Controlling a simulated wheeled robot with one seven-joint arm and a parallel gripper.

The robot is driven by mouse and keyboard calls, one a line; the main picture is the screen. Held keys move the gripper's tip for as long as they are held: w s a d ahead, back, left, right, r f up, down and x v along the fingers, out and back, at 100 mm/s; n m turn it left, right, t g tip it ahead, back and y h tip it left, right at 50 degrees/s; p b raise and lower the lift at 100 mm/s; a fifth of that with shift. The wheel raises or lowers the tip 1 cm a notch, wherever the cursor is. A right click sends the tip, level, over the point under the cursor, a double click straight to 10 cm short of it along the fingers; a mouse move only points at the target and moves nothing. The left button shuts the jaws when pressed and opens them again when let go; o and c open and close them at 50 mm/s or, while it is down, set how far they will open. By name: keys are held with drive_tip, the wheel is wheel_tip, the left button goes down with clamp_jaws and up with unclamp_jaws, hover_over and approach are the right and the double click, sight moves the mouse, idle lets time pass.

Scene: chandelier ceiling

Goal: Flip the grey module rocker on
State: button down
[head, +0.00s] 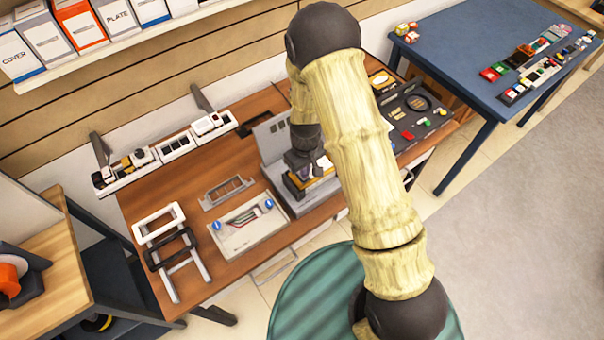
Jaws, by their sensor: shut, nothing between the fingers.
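My gripper (302,172), dark and small in the head view, points down over a grey stand (283,200) on the brown workbench (180,192). It is shut with nothing held. A grey upright panel (271,135) rises behind it. Something yellow and dark sits on the stand right under the fingertips. My arm and gripper hide part of the stand, and I cannot make out the grey module's rocker or which way it is tipped. I cannot tell whether the fingertips touch anything.
Left of the stand are a wired box (247,229), a grey frame (227,191) and white and black frames on a rack (160,222). A module rail (130,178) lines the back. A dark tray (437,121) and blue table (455,60) are right.

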drive_tip(key=shift+f+b, duration=0.6)
drive_tip(key=shift+f, duration=0.3)
idle(0.5)
drive_tip(key=shift+r, duration=0.1)
drive_tip(key=shift+r+p, duration=2.5)
drive_tip(key=shift+r, duration=0.9)
drive_tip(key=shift+r, duration=0.1)
drive_tip(key=s+d+r+m+t+b, duration=0.1)
drive_tip(key=s+d+r+m+b, duration=0.1)
drive_tip(key=s+d+r, duration=0.4)
drive_tip(key=s+d+r+m+t+b, duration=0.1)
drive_tip(key=s+d+r+m, duration=0.3)
drive_tip(key=r, duration=0.7)
drive_tip(key=s+d+b, duration=0.1)
drive_tip(key=s+d, duration=0.1)
drive_tip(key=d, duration=0.1)
drive_tip(key=shift+s+d+r+m+t, duration=0.15)
drive_tip(key=shift+s+d+m+t, duration=0.15)
drive_tip(key=shift+m, duration=0.1)
